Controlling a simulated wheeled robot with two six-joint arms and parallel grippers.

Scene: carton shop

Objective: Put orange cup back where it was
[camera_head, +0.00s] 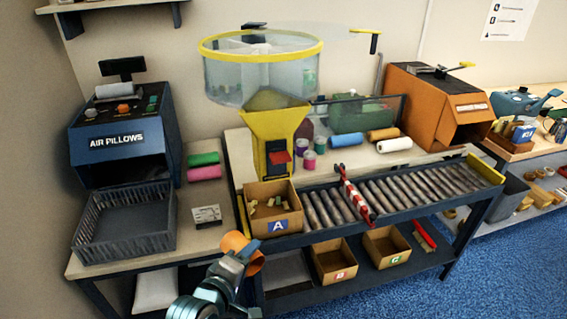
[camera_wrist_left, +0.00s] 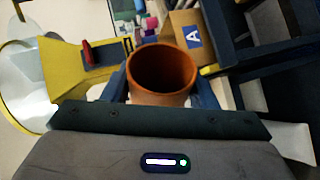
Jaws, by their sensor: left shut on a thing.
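The orange cup (camera_head: 238,243) is at the lower middle of the head view, held by my left gripper (camera_head: 247,254) in front of the bench's front edge. In the left wrist view the cup (camera_wrist_left: 161,75) is mouth toward the camera, between the two fingers of my left gripper (camera_wrist_left: 160,92). Its inside looks empty. In the head view the gripper and arm cover part of the cup. My right gripper is not in view.
Carton A (camera_head: 273,222) with small pieces sits below the yellow dispenser (camera_head: 263,122). A roller conveyor (camera_head: 395,192) runs right. A dark crate (camera_head: 122,243) stands left, with a small white card (camera_head: 207,215) beside it. Cartons B (camera_head: 334,275) and C (camera_head: 386,261) are on the lower shelf.

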